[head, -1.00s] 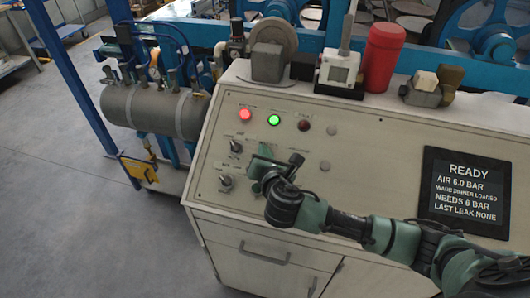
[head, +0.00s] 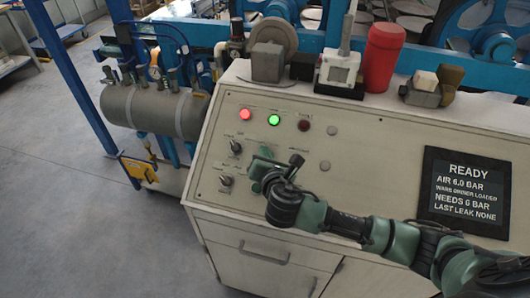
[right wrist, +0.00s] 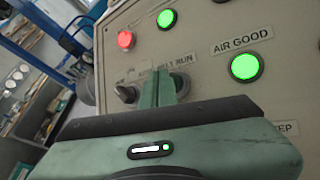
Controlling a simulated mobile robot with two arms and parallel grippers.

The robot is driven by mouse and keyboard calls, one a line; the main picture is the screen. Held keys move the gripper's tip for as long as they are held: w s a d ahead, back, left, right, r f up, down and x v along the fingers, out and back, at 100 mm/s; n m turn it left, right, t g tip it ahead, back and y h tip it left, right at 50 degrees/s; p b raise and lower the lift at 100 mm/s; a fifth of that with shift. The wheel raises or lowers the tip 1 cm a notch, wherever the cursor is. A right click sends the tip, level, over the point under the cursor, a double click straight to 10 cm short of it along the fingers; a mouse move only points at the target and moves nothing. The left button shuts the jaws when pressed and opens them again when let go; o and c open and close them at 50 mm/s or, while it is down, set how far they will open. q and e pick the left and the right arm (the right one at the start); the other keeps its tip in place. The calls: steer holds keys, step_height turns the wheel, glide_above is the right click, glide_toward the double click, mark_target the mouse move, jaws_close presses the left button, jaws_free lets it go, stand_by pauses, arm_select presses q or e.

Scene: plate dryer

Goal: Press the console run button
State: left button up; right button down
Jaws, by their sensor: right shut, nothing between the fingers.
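The grey console (head: 215,165) has a sloping panel with lamps and knobs. My right gripper (head: 262,160) is at the panel's lower middle, right of two knobs, the upper one (head: 236,146) and the lower one (head: 225,181). In the right wrist view its fingers (right wrist: 165,84) are shut and empty, pointing at the panel. A label ending in RUN (right wrist: 176,58) shows just above the fingertips. The run button itself is not clearly visible; the fingers cover the area under that label. I cannot tell whether they touch the panel. My left gripper is not in view.
A red lamp (head: 245,114) and a green lamp (head: 274,120) are lit. A green AIR GOOD lamp (right wrist: 245,67) is lit right of the fingers. The screen (head: 465,193) reads READY, air 6.0 bar. A red cylinder (head: 383,58) stands on the console's back ledge.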

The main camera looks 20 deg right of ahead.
steer(key=shift+w+d+f, duration=0.1)
steer(key=shift+w+f, duration=0.05)
steer(key=shift+f, duration=0.2)
stand_by(0.3)
stand_by(0.3)
steer(key=shift+s+a+r+p, duration=0.15)
steer(key=shift+s+r+p, duration=0.05)
steer(key=shift+r+p, duration=0.25)
steer(key=shift+s+a+r+p, duration=0.1)
steer(key=shift+s+r+p, duration=0.05)
steer(key=shift+r+p, duration=0.3)
steer(key=shift+f, duration=0.1)
steer(key=shift+s+a+r+p, duration=0.1)
steer(key=shift+r+p, duration=0.35)
steer(key=shift+p, duration=0.2)
steer(key=s+r+p, duration=0.1)
steer(key=p, duration=0.1)
steer(key=s+a+r+p, duration=0.1)
steer(key=r+p, duration=0.1)
steer(key=shift+a+r, duration=0.1)
steer(key=shift+r, duration=0.1)
steer(key=shift+w, duration=0.1)
